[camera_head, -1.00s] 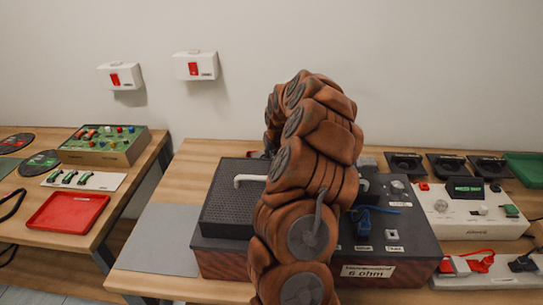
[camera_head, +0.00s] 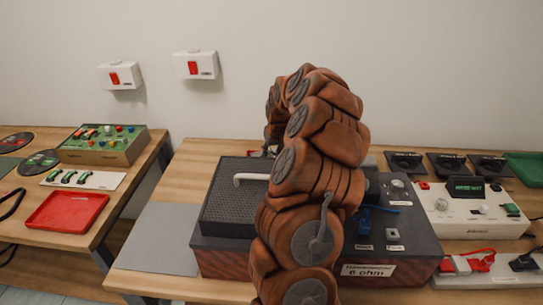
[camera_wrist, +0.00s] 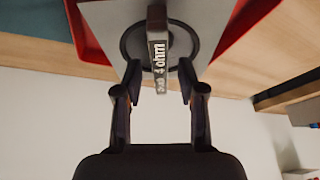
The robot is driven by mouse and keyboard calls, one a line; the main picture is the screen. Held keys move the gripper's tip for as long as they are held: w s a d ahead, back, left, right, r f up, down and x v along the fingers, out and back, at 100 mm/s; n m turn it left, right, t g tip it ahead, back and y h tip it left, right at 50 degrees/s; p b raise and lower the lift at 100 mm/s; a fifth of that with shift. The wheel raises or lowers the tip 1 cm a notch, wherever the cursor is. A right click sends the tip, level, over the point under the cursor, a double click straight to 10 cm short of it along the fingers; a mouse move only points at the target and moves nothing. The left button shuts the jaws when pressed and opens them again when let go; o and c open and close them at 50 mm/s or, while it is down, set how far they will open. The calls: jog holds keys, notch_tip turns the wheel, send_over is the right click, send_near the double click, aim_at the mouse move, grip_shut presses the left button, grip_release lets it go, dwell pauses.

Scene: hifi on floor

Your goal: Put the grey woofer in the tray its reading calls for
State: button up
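In the wrist view a light grey square piece (camera_wrist: 97,17) with a dark round ring, which looks like the grey woofer, lies over a red tray (camera_wrist: 84,38). A narrow upright bar on it carries a label (camera_wrist: 158,55) whose readable part is "4 ohm". My gripper (camera_wrist: 160,78) is open, its fingertips on either side of the bar with a visible gap at each. In the head view my arm hides the gripper and this woofer.
A dark box (camera_head: 410,232) with a "6 ohm" label stands mid-table, and a white meter (camera_head: 460,222) with a small display is right of it. Several black speakers (camera_head: 404,162) and a green tray (camera_head: 523,168) are behind. Another red tray (camera_head: 67,211) is on the left table.

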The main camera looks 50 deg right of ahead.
jog(key=b+v, duration=0.1)
jog(key=v, duration=0.8)
jog(key=shift+r+b, duration=0.3)
jog(key=shift+r, duration=0.05)
jog(key=shift+s, duration=0.15)
